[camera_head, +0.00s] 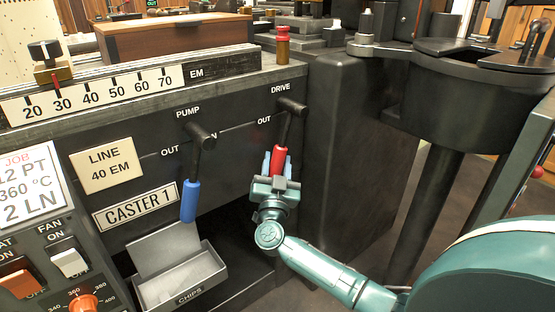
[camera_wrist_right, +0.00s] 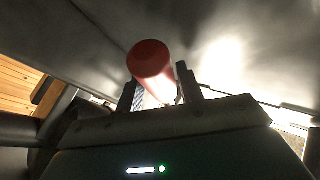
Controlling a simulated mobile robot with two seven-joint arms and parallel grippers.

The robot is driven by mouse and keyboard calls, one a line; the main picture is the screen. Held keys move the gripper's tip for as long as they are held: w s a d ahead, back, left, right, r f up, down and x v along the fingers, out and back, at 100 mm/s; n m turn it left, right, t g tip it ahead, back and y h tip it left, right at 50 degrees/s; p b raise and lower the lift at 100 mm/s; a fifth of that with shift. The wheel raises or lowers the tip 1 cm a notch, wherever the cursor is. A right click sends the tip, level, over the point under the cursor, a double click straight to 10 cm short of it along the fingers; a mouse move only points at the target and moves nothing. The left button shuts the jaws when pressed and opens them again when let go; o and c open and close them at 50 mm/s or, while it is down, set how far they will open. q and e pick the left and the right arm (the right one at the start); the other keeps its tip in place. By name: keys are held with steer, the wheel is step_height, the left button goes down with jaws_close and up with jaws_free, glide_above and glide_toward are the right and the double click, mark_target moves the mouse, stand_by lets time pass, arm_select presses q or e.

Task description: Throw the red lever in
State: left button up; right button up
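The red lever's red handle (camera_head: 278,160) hangs down from a dark pivot under the DRIVE label, on the right of the black machine front. The word OUT is at its left. My right gripper (camera_head: 277,170) is at the handle from below, with one finger on each side. In the right wrist view the round red handle end (camera_wrist_right: 151,59) shows between the two fingers (camera_wrist_right: 160,88). The fingers are close to the handle, but I cannot tell whether they press on it. My left gripper is not in view.
A blue-handled PUMP lever (camera_head: 190,200) hangs to the left. A grey CHIPS tray (camera_head: 180,280) juts out below it. Fan and heat switches (camera_head: 68,262) are at the lower left. A dark cylindrical housing (camera_head: 465,95) stands at the right.

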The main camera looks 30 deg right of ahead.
steer(key=shift+w+r, duration=0.1)
steer(key=shift+c, duration=0.6)
jaws_close()
